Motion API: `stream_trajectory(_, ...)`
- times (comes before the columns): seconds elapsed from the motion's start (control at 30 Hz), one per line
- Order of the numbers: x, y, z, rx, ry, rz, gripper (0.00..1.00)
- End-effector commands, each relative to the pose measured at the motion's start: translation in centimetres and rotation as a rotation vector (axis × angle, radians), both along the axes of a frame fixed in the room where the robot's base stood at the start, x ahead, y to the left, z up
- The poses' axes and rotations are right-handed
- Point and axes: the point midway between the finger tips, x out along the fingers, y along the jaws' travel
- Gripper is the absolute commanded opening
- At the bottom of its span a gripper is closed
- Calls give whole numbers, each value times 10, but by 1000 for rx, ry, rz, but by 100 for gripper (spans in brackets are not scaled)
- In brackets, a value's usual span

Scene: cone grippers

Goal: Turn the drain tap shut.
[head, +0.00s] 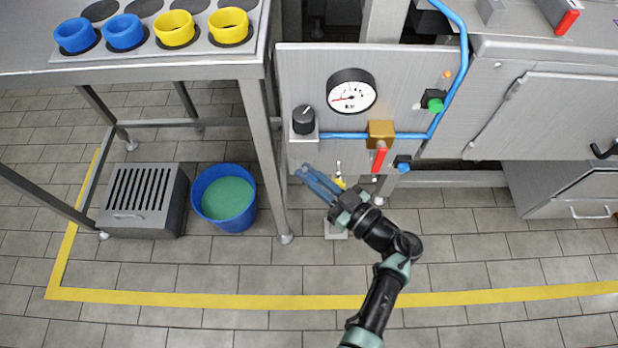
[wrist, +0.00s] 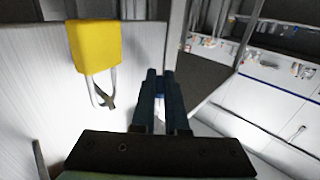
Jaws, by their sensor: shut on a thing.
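A brass valve body (head: 380,131) sits on the blue pipe of the upright metal panel in the head view. Its red lever (head: 379,161) points down; I take this for the drain tap. My gripper (head: 308,170) is below and left of it, apart from the lever, low before the panel's bottom edge. Its long blue fingers also show in the wrist view (wrist: 158,75), close together. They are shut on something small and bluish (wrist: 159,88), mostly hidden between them. The tap is not recognisable in the wrist view.
A yellow padlock-like block (wrist: 94,46) with a metal loop is near my gripper, partly hidden in the head view. The panel holds a gauge (head: 351,94), black knob (head: 303,119) and green knob (head: 434,104). A blue bucket (head: 197,208) and table leg (head: 270,160) stand left.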

Motion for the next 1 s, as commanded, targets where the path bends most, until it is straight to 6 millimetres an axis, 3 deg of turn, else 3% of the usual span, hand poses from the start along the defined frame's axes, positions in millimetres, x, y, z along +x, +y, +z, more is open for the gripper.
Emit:
stream_trajectory(0.3,1,-2,-2,1,2,111,0)
stream_trajectory(0.8,1,-1,-1,2,2,131,0)
stream_trajectory(0.83,1,-1,-1,2,2,131,17)
stream_trajectory(0.97,1,-1,-1,2,1,130,40)
stream_trajectory(1.0,1,-1,0,2,0,130,41)
